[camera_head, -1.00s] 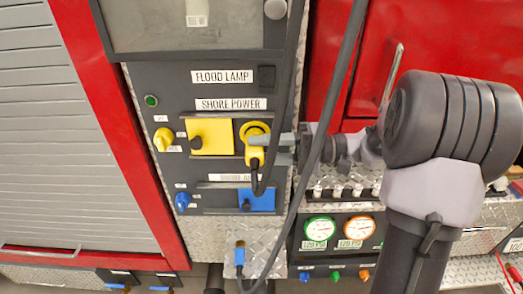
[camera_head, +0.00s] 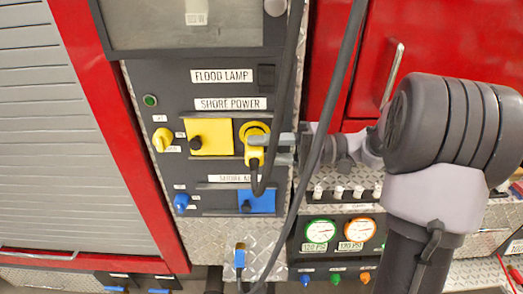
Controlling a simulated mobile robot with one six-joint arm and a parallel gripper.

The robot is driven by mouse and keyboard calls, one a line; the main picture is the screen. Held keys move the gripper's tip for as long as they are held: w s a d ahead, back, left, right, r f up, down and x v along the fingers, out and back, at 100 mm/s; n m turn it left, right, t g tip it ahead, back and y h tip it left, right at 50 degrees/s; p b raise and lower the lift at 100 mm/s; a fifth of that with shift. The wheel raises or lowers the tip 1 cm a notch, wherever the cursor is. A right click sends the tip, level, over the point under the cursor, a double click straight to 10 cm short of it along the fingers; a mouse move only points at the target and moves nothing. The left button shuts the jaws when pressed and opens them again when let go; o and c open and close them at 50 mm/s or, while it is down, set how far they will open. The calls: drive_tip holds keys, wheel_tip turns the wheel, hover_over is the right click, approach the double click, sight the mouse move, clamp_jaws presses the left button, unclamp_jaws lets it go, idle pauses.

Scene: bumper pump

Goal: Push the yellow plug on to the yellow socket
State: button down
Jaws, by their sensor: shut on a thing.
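The yellow socket (camera_head: 250,127) is a round yellow ring at the right end of the "SHORE POWER" row on the dark panel. The yellow plug (camera_head: 253,157) has a black cable hanging in a loop below it. My gripper (camera_head: 277,147) reaches in from the right and is shut on the yellow plug. The plug is at the lower part of the ring and covers some of it. I cannot tell whether it touches the socket or is a little in front of it.
A yellow sliding cover (camera_head: 215,141) with a black knob is left of the socket. A blue cover (camera_head: 262,203) sits below. A blue plug (camera_head: 240,258) hangs lower down. A thick black cable (camera_head: 323,125) runs down in front of my gripper. Gauges (camera_head: 321,231) are at lower right.

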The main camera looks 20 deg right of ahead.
drive_tip(key=shift+w+d, duration=0.1)
drive_tip(key=shift+w, duration=0.2)
idle(0.5)
drive_tip(key=c, duration=0.9)
unclamp_jaws()
drive_tip(key=p+v, duration=0.5)
drive_tip(key=v, duration=1.2)
drive_tip(key=s+a+f+h+b, duration=0.2)
drive_tip(key=s+a+h, duration=0.3)
drive_tip(key=a, duration=0.2)
drive_tip(key=s+a+f+h+b, duration=0.2)
drive_tip(key=s+a+h, duration=0.3)
drive_tip(key=a, duration=0.2)
drive_tip(key=s+a+f+m+h+b, duration=0.1)
drive_tip(key=s+a+f+h+b, duration=0.1)
drive_tip(key=s+a+h, duration=0.3)
drive_tip(key=shift+a+f+t, duration=0.15)
drive_tip(key=shift+a+f, duration=0.1)
drive_tip(key=shift+a, duration=0.5)
drive_tip(key=shift+a+f+t, duration=0.15)
drive_tip(key=shift+a+f, duration=0.05)
drive_tip(key=shift+a, duration=0.55)
